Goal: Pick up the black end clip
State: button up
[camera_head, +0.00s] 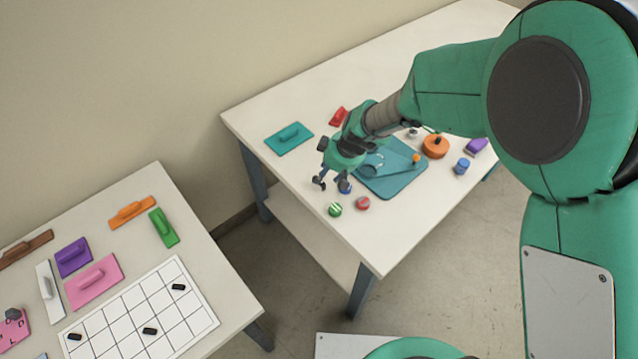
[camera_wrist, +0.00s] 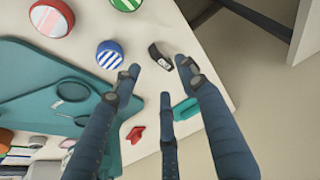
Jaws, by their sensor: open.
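The black end clip (camera_wrist: 160,57) lies on the white table in the wrist view, a small dark curved piece with a pale patch, right of a blue-and-white striped disc (camera_wrist: 110,55). My gripper (camera_wrist: 160,76) is open and empty, with its dark blue fingers spread. The clip shows just beyond and between the fingertips, apart from them. In the head view my gripper (camera_head: 333,184) hangs low over the near left part of the table. There I cannot clearly tell the clip from the dark fingers.
A green striped disc (camera_head: 335,209) and a red disc (camera_head: 362,203) lie close by. A teal mat (camera_head: 395,186) holds small things. A teal handled plate (camera_head: 289,138) and a red piece (camera_head: 339,117) lie farther back. The table's edge is near the clip. A second table (camera_head: 215,285) stands left.

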jog(key=shift+a+f, duration=0.1)
jog(key=shift+f, duration=0.25)
jog(key=shift+w+b+x, duration=0.1)
jog(key=shift+b+x, duration=0.25)
jog(key=shift+x, duration=0.95)
jog(key=shift+w+b+x, duration=0.15)
jog(key=shift+b+x, duration=0.15)
jog(key=shift+x, duration=1.05)
jog(key=shift+a+r, duration=0.15)
jog(key=shift+r, duration=0.05)
jog(key=c, duration=0.9)
